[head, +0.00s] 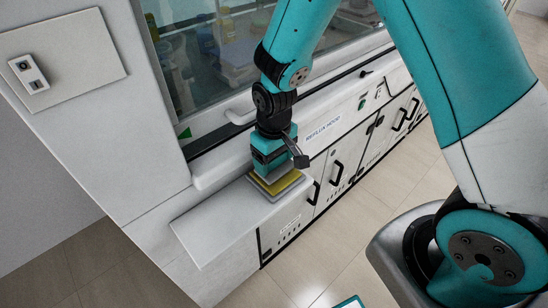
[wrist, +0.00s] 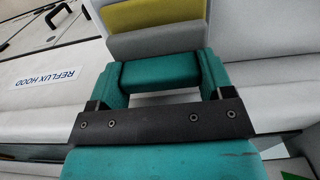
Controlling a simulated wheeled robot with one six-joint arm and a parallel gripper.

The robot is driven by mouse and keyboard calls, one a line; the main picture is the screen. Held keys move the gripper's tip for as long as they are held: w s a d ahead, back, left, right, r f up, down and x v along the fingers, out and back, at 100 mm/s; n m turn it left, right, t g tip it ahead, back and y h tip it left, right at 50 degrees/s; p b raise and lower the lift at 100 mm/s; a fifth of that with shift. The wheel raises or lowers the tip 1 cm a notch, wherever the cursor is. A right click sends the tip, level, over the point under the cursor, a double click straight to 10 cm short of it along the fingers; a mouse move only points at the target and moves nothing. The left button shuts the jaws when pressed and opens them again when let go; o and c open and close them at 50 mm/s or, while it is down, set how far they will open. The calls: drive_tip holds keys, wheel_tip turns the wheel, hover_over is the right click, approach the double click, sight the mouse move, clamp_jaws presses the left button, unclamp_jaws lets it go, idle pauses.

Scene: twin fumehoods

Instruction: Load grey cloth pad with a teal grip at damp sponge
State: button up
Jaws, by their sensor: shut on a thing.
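The grey cloth pad (wrist: 158,40) is a flat block with a teal grip (wrist: 160,74) on it. My gripper (wrist: 162,80) is shut on this teal grip, with one finger at each side. In the head view my gripper (head: 270,152) points down over the shelf and partly hides the pad. The damp sponge (head: 284,184) is a yellow slab directly under the pad; it also shows in the wrist view (wrist: 145,15). The pad appears to rest on the sponge, but I cannot tell whether they touch. A thin grey layer (head: 277,197) shows beneath the sponge.
The sponge stands on a light grey shelf (head: 215,228) in front of the hood. Its left part is bare. The hood's glass sash (head: 225,55) is behind. A "REFLUX HOOD" label (head: 322,131) and cabinets with black handles (head: 336,172) lie to the right.

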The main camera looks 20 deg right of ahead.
drive_tip(key=shift+r+p, duration=2.25)
drive_tip(key=shift+r, duration=0.7)
drive_tip(key=shift+f, duration=0.1)
